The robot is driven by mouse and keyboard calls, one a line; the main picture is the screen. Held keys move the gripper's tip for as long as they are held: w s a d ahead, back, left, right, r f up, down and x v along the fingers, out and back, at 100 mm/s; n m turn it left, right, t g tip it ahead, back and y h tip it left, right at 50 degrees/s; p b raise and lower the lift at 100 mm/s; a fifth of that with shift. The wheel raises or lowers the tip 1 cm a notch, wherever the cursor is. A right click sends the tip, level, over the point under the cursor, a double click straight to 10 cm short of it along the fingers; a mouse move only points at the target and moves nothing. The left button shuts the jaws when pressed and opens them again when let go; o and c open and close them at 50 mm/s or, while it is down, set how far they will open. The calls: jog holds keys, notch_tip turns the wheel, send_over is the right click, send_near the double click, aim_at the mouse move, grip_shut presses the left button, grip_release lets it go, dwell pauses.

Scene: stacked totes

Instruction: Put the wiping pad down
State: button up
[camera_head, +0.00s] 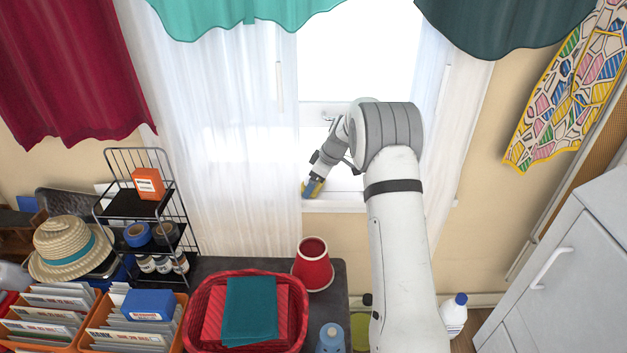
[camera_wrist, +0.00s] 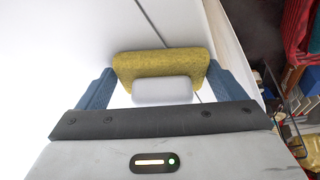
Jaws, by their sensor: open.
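The wiping pad (camera_wrist: 160,62) is a yellow sponge block with a pale grip (camera_wrist: 162,91), seen in the wrist view against a white surface. My gripper (camera_wrist: 161,80) is open, with one blue finger on each side of the pale grip and a gap on both sides. In the head view my gripper (camera_head: 311,188) is low at the window, just above the white sill (camera_head: 335,204). A bit of the yellow pad (camera_head: 318,187) shows beside the fingers there. Whether the pad's underside touches the surface is hidden.
A dark table below holds a red basket (camera_head: 197,337) with a teal cloth (camera_head: 250,309), a red pot (camera_head: 313,265) and a black wire rack (camera_head: 128,205). A sheer white curtain (camera_head: 215,120) hangs left of my gripper. A grey cabinet (camera_head: 575,265) stands at right.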

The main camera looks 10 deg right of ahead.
jog(key=shift+s+a+p, duration=0.15)
jog(key=shift+s+p, duration=0.1)
jog(key=shift+p, duration=0.2)
jog(key=v, duration=0.7)
jog(key=shift+w, duration=0.25)
jog(key=s+a+r+m+h, duration=0.1)
jog(key=s+r+m, duration=0.15)
jog(key=s, duration=0.35)
jog(key=s+a+r+m, duration=0.1)
jog(key=s+r, duration=0.3)
jog(key=s, duration=0.2)
jog(key=s+r+m+h, duration=0.1)
jog(key=s+r+m, duration=0.15)
jog(key=s, duration=0.45)
jog(key=s+m+g+h, duration=0.1)
jog(key=s+m, duration=0.4)
jog(key=s, duration=1.8)
jog(key=shift+a+f+h, duration=0.35)
jog(key=shift+a+h, duration=0.05)
jog(key=shift+a, duration=0.05)
